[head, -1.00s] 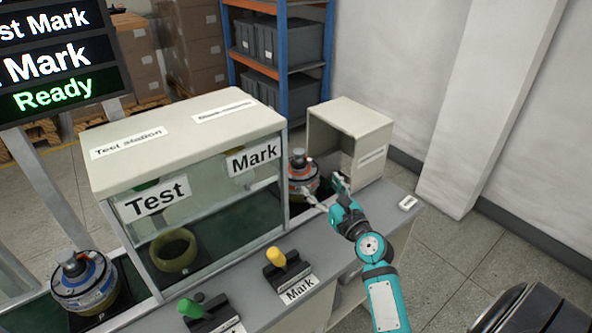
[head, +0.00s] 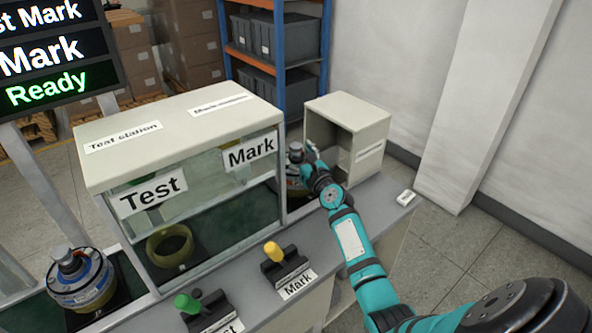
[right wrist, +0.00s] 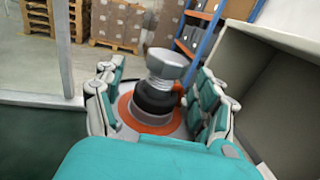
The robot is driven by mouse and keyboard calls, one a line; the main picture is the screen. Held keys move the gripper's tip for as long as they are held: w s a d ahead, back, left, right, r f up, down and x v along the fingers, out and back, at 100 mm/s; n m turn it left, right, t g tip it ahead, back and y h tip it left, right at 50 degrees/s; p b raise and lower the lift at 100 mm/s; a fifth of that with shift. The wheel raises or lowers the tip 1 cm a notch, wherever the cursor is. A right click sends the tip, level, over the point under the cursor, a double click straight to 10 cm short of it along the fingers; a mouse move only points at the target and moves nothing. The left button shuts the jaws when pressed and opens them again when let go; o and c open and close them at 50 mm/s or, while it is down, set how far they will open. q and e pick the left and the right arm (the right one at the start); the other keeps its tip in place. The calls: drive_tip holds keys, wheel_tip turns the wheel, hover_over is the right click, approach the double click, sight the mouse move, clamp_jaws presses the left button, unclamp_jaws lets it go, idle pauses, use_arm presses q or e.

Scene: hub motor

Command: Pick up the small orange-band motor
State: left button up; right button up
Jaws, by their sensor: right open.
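The small orange-band motor (head: 294,180) stands upright between the test station and the open cream box, largely hidden behind my right arm in the head view. In the right wrist view the motor (right wrist: 155,100) shows its silver hex top, black neck and orange ring. My right gripper (head: 308,165) is at the motor. In the right wrist view its two fingers (right wrist: 163,95) are open, one on each side of the motor. I cannot tell whether they touch it. My left gripper is not in view.
The test station (head: 180,125) stands left of the motor, the open cream box (head: 365,125) right of it. A blue-band motor (head: 80,280) sits at the far left. Green (head: 187,303) and yellow (head: 273,251) levers stand in front. A blue-orange shelf (head: 279,60) is behind.

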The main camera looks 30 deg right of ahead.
clamp_jaws()
drive_tip(key=shift+w+d+r, duration=0.1)
drive_tip(key=shift+w+r, duration=0.05)
drive_tip(key=shift+r, duration=0.2)
idle(0.4)
